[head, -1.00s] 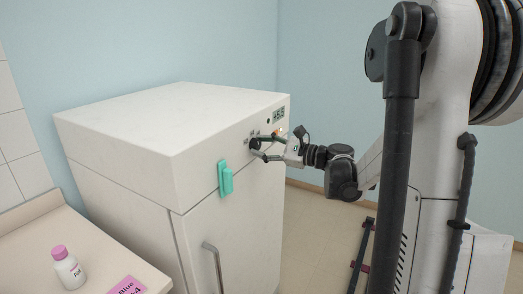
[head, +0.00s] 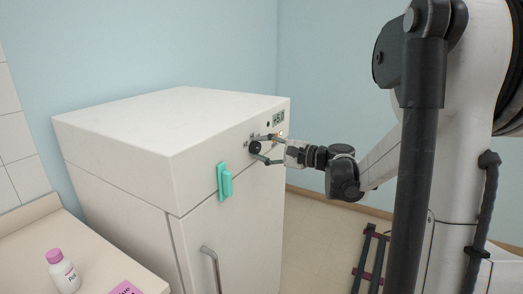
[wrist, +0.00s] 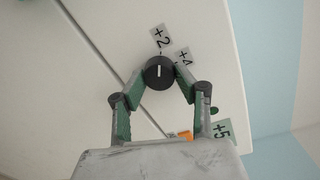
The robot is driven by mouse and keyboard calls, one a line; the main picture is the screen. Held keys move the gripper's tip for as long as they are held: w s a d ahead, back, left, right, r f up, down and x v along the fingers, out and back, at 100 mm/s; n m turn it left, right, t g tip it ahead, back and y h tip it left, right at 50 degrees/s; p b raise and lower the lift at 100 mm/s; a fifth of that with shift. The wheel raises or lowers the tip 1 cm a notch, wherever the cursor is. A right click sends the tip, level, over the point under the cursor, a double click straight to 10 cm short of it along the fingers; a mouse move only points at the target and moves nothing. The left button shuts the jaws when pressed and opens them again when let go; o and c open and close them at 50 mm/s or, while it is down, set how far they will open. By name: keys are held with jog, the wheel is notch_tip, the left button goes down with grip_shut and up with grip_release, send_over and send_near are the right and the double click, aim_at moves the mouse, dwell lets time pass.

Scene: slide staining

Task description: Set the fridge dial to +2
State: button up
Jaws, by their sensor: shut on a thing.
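The fridge dial (wrist: 159,73) is a round black knob with a white line, on the white fridge front. In the wrist view the line runs nearly straight up the picture, toward the +2 label (wrist: 161,36). The +4 label (wrist: 183,57) is up and right of the knob. My gripper (wrist: 161,79) is shut on the dial, one green-padded finger on each side. In the head view my gripper (head: 264,151) reaches the dial (head: 254,147) from the right. The labels there are too small to read.
The white fridge (head: 120,160) has a teal holder (head: 225,181) and a door handle (head: 212,268) below the dial. A display reading +5 (wrist: 222,130) is beside my gripper. A pink-capped bottle (head: 64,272) stands on the counter (head: 30,245) at left.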

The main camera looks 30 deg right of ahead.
dwell(0.4)
jog(key=o, duration=1.1)
jog(key=shift+o, duration=0.2)
jog(key=v, duration=1.2)
